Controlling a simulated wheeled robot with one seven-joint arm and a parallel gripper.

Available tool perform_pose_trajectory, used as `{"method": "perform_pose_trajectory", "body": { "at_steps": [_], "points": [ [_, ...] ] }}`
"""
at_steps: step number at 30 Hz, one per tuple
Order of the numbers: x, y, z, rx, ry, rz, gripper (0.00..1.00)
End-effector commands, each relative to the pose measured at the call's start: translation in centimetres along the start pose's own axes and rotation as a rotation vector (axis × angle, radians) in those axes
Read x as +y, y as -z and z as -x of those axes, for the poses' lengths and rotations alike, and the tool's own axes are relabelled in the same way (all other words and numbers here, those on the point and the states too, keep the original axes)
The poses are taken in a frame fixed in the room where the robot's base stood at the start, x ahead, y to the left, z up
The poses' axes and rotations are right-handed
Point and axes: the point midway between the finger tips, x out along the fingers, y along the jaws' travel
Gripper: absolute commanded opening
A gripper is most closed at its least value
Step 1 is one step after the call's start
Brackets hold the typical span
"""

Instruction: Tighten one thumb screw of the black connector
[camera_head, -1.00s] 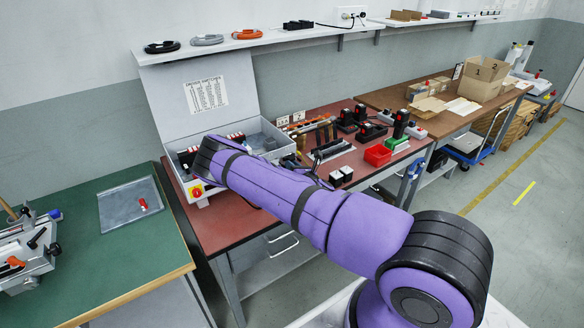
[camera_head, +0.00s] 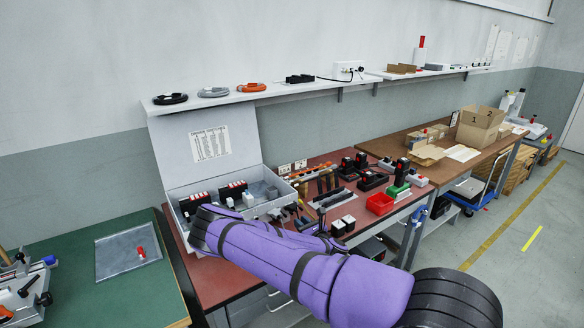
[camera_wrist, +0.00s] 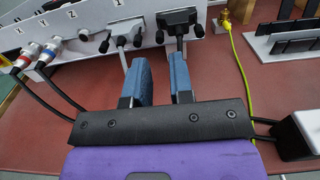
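A greyer connector (camera_wrist: 122,24) is on the left, with a grey cable. My gripper (camera_wrist: 160,58) has two blue fingers, apart with nothing seen between them. They point at the panel from below; the right finger is just under the black connector. I cannot tell if it touches.
The open grey control box (camera_head: 282,202) stands on the red bench. A yellow-green wire (camera_wrist: 240,75) runs right of my fingers. A white block (camera_wrist: 298,132) stands close at lower right.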

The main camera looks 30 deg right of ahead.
Motion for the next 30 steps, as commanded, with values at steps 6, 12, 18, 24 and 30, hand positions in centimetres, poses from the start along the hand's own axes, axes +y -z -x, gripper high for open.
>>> {"method": "perform_pose_trajectory", "body": {
  "at_steps": [6,12,18,24,30],
  "points": [
    [0.0,0.1,3.5,0.002,0.001,0.000,0.21],
    [-0.1,-0.3,5.6,-0.002,0.014,-0.018,0.21],
    [-0.6,-1.5,4.5,-0.007,0.099,-0.131,0.21],
    [-1.2,-2.7,3.7,-0.012,0.192,-0.258,0.21],
    [-1.6,-4.0,3.0,-0.019,0.279,-0.393,0.21]
  ]
}}
